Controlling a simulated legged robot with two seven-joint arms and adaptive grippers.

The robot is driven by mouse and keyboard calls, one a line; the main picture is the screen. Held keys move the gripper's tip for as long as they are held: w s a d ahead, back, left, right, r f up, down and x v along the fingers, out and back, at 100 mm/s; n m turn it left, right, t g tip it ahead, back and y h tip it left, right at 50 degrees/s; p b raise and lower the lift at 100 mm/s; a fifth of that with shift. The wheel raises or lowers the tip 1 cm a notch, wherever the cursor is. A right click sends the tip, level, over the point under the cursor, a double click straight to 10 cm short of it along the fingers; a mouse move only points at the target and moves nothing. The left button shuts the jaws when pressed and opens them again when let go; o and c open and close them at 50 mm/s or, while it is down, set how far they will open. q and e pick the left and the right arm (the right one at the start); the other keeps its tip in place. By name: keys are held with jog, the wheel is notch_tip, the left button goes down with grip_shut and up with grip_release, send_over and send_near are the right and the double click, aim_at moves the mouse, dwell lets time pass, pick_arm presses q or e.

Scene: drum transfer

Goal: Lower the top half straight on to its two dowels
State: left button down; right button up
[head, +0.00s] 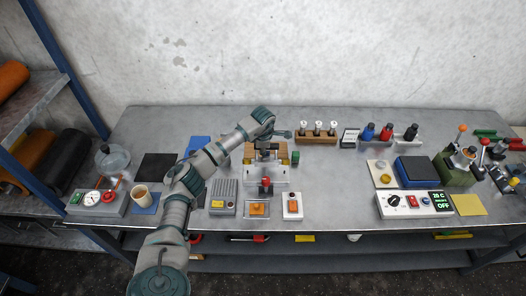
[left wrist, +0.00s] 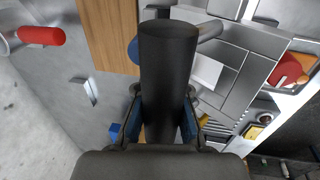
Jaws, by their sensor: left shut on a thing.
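My left gripper (head: 267,150) is over the pale metal fixture (head: 279,174) near the middle of the bench. In the left wrist view its fingers (left wrist: 162,120) are shut on a thick black cylindrical handle (left wrist: 168,60). Grey stepped metal blocks (left wrist: 232,65) lie beyond and to the right of the handle. I cannot make out the seam between the top half and the part below it, nor whether they touch. The two dowels cannot be made out; the gripper and handle hide part of the fixture. My right gripper is not in view.
A wooden block with several white-topped pieces (head: 317,138) stands behind right of the fixture. A small green block (head: 295,157) is close on its right. Bare bench lies right.

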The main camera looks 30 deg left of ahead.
pick_arm(q)
jog(key=shift+r+p, duration=1.75)
jog(key=shift+r, duration=0.7)
